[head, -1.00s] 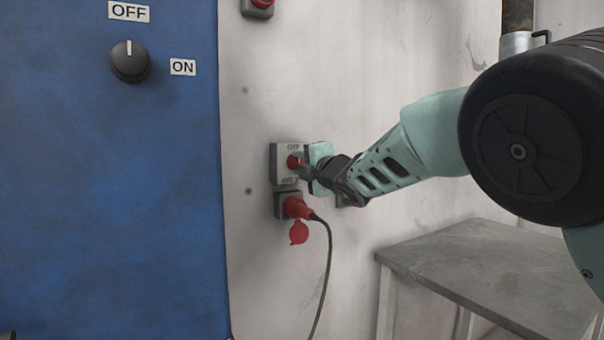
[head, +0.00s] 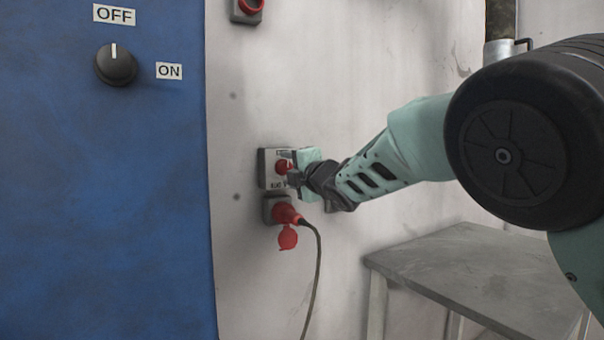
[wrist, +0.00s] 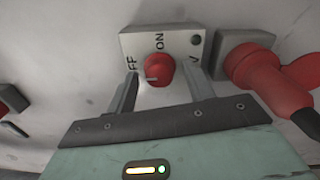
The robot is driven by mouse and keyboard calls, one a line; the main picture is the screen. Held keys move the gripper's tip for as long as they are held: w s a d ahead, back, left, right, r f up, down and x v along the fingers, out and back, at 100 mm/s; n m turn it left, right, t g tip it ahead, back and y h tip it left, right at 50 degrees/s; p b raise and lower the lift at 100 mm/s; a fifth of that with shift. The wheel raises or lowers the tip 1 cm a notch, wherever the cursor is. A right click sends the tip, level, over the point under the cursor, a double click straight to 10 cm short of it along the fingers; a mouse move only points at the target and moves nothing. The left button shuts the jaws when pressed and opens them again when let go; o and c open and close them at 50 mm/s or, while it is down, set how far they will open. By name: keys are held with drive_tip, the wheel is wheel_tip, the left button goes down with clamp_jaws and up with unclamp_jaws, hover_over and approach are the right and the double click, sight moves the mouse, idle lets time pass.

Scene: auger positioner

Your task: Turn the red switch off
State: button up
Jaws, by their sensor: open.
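The red switch (head: 284,167) is a round red knob on a grey box on the pale wall. In the wrist view the red switch (wrist: 159,70) sits between the two fingers of my gripper (wrist: 160,92), with a gap on each side. The label reads ON above the knob, and part of an OFF label shows beside the left finger. A light pointer mark on the knob faces the left finger. My gripper (head: 293,178) is open at the front of the box in the head view, where it hides part of the box.
A red plug (head: 286,213) with a hanging cable sits in a socket just below the switch box; it also shows at right in the wrist view (wrist: 262,75). A blue cabinet (head: 100,200) with a black knob (head: 116,64) stands left. A grey table (head: 480,270) stands lower right.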

drive_tip(key=b+v, duration=0.3)
drive_tip(key=v, duration=1.4)
drive_tip(key=shift+d, duration=0.1)
drive_tip(key=s+d+f+m+g+h, duration=0.1)
drive_tip(key=s+f+m+g+h, duration=0.25)
drive_tip(key=s+f+m, duration=0.4)
drive_tip(key=s+d+f+m+g+h, duration=0.2)
drive_tip(key=s+f+m+g, duration=0.45)
drive_tip(key=f, duration=0.65)
drive_tip(key=s+d+f+m+g+h, duration=0.2)
drive_tip(key=s+d+f, duration=0.15)
drive_tip(key=s, duration=0.65)
drive_tip(key=s+d+f+m+g+h, duration=0.25)
drive_tip(key=s+f, duration=0.25)
drive_tip(key=s, duration=0.5)
wheel_tip(320, 180, up, 14)
drive_tip(key=s+p, duration=0.1)
drive_tip(key=p, duration=1.3)
drive_tip(key=shift+s+d+m+g, duration=0.25)
drive_tip(key=shift+s+m+g, duration=0.05)
drive_tip(key=shift+m+g, duration=0.05)
drive_tip(key=shift+r, duration=0.15)
